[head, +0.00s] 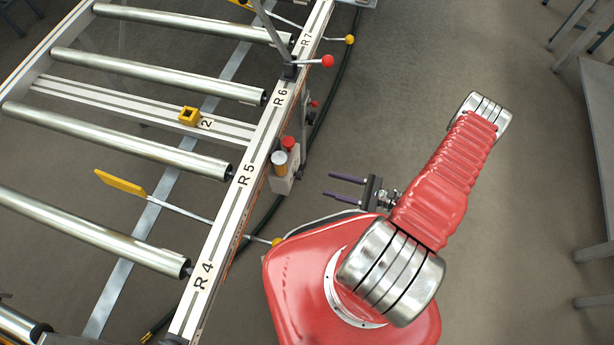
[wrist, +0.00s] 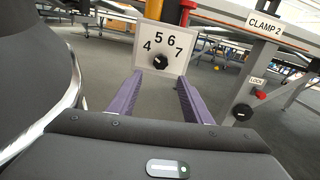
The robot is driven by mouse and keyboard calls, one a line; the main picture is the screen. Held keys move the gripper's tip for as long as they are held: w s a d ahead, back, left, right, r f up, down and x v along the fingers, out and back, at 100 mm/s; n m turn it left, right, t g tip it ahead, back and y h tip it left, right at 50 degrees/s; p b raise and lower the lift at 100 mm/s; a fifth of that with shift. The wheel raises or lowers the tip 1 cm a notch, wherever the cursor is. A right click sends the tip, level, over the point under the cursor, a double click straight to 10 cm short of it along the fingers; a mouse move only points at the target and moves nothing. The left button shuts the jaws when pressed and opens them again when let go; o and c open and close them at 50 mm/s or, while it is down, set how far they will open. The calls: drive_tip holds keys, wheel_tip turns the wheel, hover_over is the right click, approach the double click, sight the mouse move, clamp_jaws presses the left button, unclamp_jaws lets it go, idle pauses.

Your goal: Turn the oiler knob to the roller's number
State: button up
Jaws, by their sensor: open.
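The oiler is a pale box (head: 284,183) on the side of the conveyor rail, with a red cap and an orange-and-silver cylinder on top. Where the knob points is too small to tell. My gripper (head: 330,185) is open and empty, to the right of the oiler and apart from it. In the wrist view the purple fingers (wrist: 160,84) stand either side of the knob, short of it. The rail (head: 232,200) is marked R4 to R7 beside steel rollers (head: 120,140).
A yellow block (head: 189,116) sits on a cross rail by a 2. A yellow paddle (head: 121,182) reaches over the frame between rollers. A red-ball lever (head: 327,61) sticks out near R6. The wrist view shows a CLAMP 2 sign (wrist: 264,26) at right.

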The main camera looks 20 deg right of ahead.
sight(300, 175)
drive_tip(key=x, duration=1)
drive_tip(key=shift+c, duration=0.3)
drive_tip(key=c, duration=0.9)
drive_tip(key=shift+d, duration=0.1)
drive_tip(key=shift+c, duration=0.5)
